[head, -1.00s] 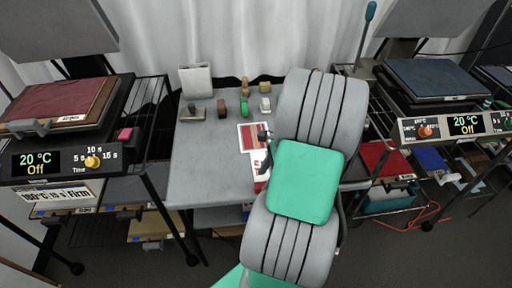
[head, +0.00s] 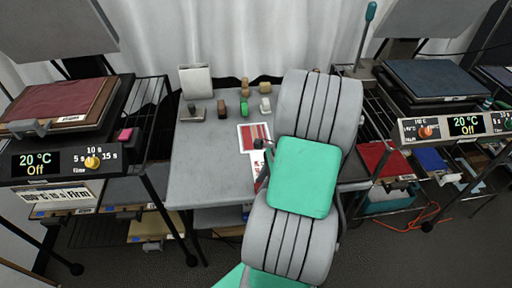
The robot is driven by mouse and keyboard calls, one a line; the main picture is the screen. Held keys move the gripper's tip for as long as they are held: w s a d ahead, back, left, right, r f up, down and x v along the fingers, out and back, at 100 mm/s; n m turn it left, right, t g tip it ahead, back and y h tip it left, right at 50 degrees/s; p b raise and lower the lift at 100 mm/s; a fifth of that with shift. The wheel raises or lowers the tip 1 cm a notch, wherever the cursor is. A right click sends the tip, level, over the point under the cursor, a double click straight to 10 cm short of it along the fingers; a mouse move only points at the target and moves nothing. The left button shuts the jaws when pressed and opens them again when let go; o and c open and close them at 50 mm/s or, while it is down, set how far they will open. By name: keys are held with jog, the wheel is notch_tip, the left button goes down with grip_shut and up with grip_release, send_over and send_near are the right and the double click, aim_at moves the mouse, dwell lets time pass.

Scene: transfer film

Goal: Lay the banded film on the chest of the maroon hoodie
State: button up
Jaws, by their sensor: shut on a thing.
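The banded film (head: 254,132), a white sheet with red and grey bands, is at the right of the grey table in the head view. My gripper (head: 264,144) shows only as a small dark part at the film's lower right edge; my arm hides the rest. It is shut on the film's edge. A maroon garment (head: 60,104), seemingly the hoodie, lies flat on the left press, with a brown layer beside it. I cannot make out its chest from here.
A second red and white sheet (head: 257,168) lies partly hidden by my arm. Several small stamp-like blocks (head: 222,107) and a white holder (head: 196,81) stand at the table's back. A blue-topped press (head: 430,78) stands right. The table's left front is clear.

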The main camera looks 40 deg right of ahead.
grip_shut()
